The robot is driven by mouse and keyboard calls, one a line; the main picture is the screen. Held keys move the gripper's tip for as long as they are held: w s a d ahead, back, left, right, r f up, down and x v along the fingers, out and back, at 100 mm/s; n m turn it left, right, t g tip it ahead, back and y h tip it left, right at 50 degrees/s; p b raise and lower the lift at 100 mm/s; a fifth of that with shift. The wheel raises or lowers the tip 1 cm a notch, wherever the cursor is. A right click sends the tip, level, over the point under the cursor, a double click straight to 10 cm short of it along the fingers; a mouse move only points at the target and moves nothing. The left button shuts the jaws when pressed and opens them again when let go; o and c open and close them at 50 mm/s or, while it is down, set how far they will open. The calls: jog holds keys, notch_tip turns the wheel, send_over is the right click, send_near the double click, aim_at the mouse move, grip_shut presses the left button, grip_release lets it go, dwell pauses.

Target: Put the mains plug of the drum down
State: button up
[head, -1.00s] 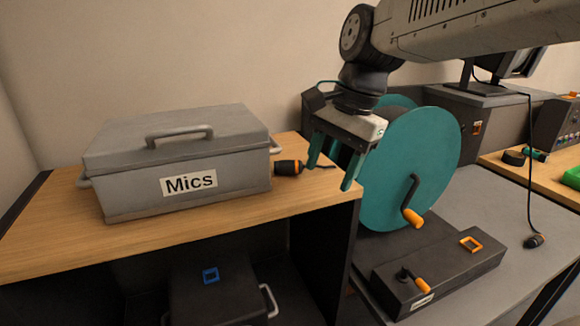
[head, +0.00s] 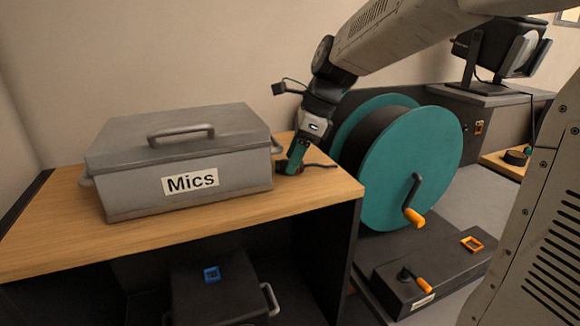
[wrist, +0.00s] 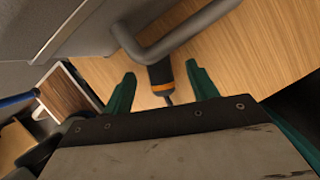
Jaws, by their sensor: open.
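The mains plug (wrist: 161,74), black with an orange band, lies on the wooden top beside the handle of the grey Mics case. In the head view my gripper mostly hides it. Its dark cable (head: 322,165) runs right toward the drum (head: 405,165), which has teal flanges and an orange-knobbed crank. My gripper (head: 294,165) points down at the plug, close to the wooden top. In the wrist view its teal fingers are open, one on each side of the plug, with gaps showing.
The grey Mics case (head: 180,150) stands just left of my gripper, its side handle (wrist: 185,35) close to the plug. A black box (head: 435,270) with orange fittings lies in front of the drum. The wooden top's front right (head: 320,190) is clear.

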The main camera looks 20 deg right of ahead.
jog(key=shift+a+f, duration=0.2)
jog(key=shift+f, duration=0.4)
jog(key=c, duration=1.2)
jog(key=shift+o, duration=0.2)
jog(key=shift+r, duration=0.1)
